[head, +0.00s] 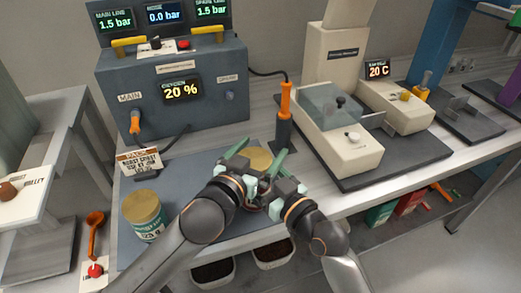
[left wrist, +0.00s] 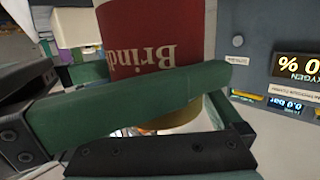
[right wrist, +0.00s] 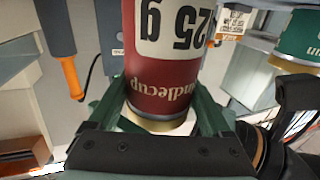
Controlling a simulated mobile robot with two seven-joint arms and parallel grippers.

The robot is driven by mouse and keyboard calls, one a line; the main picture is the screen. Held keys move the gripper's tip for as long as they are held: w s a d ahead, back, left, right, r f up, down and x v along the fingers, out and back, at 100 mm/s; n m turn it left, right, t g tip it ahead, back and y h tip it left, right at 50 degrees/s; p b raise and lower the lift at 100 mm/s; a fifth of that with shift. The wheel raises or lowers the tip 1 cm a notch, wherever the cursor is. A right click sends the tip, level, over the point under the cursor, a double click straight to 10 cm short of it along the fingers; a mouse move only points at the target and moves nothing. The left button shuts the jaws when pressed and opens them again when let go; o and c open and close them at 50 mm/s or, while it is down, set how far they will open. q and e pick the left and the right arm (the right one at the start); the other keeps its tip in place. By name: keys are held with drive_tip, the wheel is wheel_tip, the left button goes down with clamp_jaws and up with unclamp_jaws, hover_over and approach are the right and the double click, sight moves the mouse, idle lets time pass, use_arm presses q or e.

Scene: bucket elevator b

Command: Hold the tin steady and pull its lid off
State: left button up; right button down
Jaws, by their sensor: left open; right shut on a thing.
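The red tin (right wrist: 165,75) with white lettering stands between my two grippers in the right wrist view. It also shows in the left wrist view (left wrist: 158,35). Its gold lid (head: 258,158) shows from above in the head view, seated on the tin; the body below is hidden there by my grippers. My right gripper (right wrist: 158,108) is shut on the tin, a green finger on either side.
A green tin with a gold lid (head: 146,218) stands on the grey mat (head: 180,185) at left. A grey console (head: 180,90) is behind. An orange-handled tool (head: 285,105) stands upright behind the red tin. A cream machine (head: 335,125) is at right. Bins (head: 272,256) sit below the front edge.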

sight(261, 150)
use_arm(q)
drive_tip(key=c, duration=1.2)
drive_tip(key=shift+r, duration=0.25)
idle(0.3)
drive_tip(key=shift+r, duration=0.95)
drive_tip(key=shift+r, duration=2)
use_arm(e)
unclamp_jaws()
